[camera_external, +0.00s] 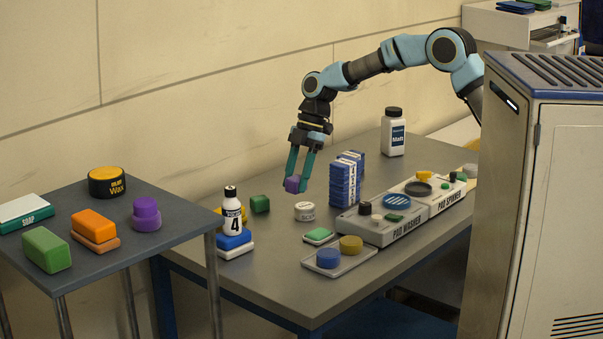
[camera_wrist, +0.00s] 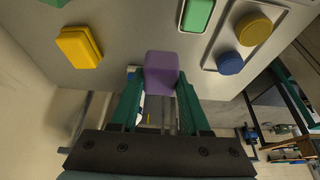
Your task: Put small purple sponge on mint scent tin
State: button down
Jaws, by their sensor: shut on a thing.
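My gripper (camera_external: 299,176) is shut on the small purple sponge (camera_external: 292,184), a purple block held between the green fingertips above the table. In the wrist view the sponge (camera_wrist: 161,72) sits between the fingers of my gripper (camera_wrist: 160,88). The sponge is apart from the tin. I cannot make out the tin in the wrist view.

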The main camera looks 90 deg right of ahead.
jog(key=r, duration=0.2)
send_over(301, 207)
jog(key=f, duration=0.2)
jog(key=f+p, duration=0.1)
jog(key=f, duration=0.1)
jog(key=s+d+f+p, duration=0.1)
jog(key=f, duration=0.1)
jog(key=shift+a+f+p, duration=0.1)
jog(key=shift+f+p, duration=0.65)
jog(key=shift+f, duration=1.35)
jog(key=shift+f, duration=0.1)
jog(key=shift+c, duration=1.9)
grip_release()
